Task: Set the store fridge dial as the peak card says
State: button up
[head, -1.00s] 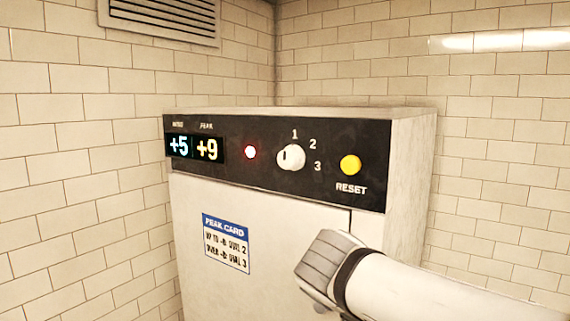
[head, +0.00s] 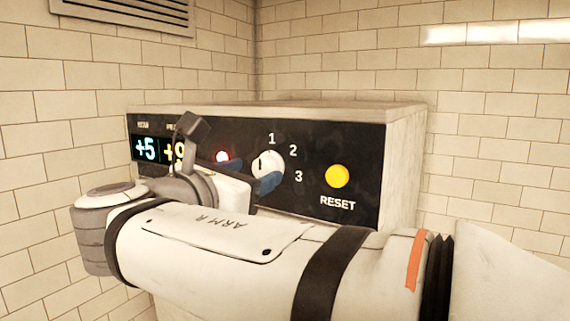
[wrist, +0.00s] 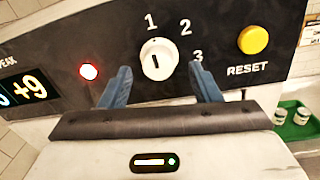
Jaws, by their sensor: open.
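The white round dial (head: 267,163) sits on the fridge's black panel with 1, 2 and 3 around its upper right; it also shows in the wrist view (wrist: 158,60). Its short dark mark does not clearly point at any number. My gripper (wrist: 158,72) is open, its blue fingers either side of the dial's lower part, apart from it in the picture; in the head view it is in front of the panel (head: 248,174). The peak display (wrist: 30,84) reads +9; the other display (head: 146,149) reads +5. The peak card is hidden behind my arm.
A lit red lamp (wrist: 89,71) is left of the dial. A yellow RESET button (head: 337,176) is to its right, near my right finger's side. A green tray (wrist: 291,135) with white jars shows at lower right in the wrist view. Tiled walls stand behind.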

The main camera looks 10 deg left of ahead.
aim_at(261, 169)
jog(key=shift+p+x, duration=0.3)
jog(key=shift+x, duration=1.35)
jog(key=shift+a, duration=0.1)
jog(key=c, duration=1)
